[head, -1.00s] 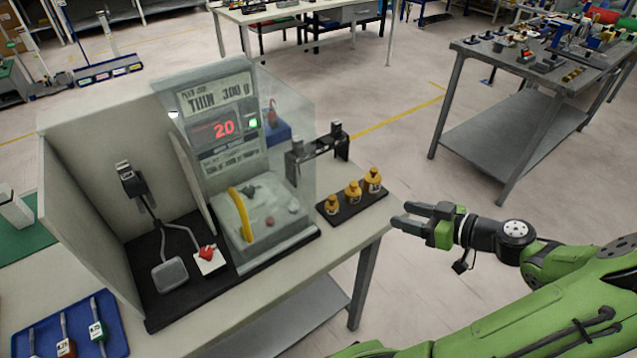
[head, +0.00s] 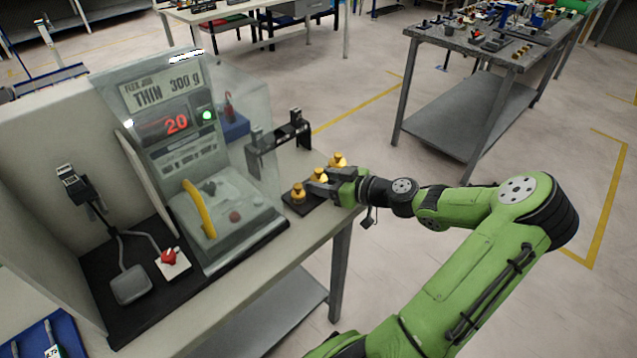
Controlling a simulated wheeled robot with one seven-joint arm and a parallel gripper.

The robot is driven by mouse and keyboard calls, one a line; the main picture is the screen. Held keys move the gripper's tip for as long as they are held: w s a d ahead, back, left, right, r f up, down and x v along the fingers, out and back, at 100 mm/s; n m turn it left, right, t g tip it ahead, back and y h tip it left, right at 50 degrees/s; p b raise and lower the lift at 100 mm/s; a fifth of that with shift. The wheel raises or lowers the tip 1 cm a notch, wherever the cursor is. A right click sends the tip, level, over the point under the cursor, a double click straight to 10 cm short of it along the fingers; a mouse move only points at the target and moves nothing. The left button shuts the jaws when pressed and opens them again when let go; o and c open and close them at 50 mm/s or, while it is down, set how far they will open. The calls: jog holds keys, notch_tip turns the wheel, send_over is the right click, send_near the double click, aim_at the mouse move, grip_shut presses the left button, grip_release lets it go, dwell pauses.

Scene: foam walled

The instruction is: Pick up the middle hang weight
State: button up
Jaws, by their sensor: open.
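Three yellow hang weights stand in a row on a small black tray (head: 297,207) near the right end of the bench. The middle hang weight (head: 319,174) is partly hidden by my gripper. The front-left weight (head: 298,192) and the back-right weight (head: 338,160) stand on either side of it. My gripper (head: 322,185) is open, with its fingers at the middle weight from the right. I cannot tell whether the fingers touch it or are around it.
A test machine (head: 160,130) with a clear guard and a yellow handle (head: 199,208) stands left of the tray. A black bracket (head: 280,140) stands just behind the weights. A blue tray (head: 40,338) lies at the front left.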

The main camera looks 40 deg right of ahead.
jog(key=c, duration=0.9)
notch_tip(320, 180, up, 18)
jog(key=p, duration=1.1)
jog(key=shift+c, duration=0.2)
jog(key=b, duration=0.8)
send_over(324, 180)
notch_tip(324, 180, down, 8)
jog(key=shift+f, duration=0.15)
jog(key=shift+r, duration=0.25)
notch_tip(324, 180, down, 10)
jog(key=b, duration=0.3)
jog(key=shift+r, duration=0.15)
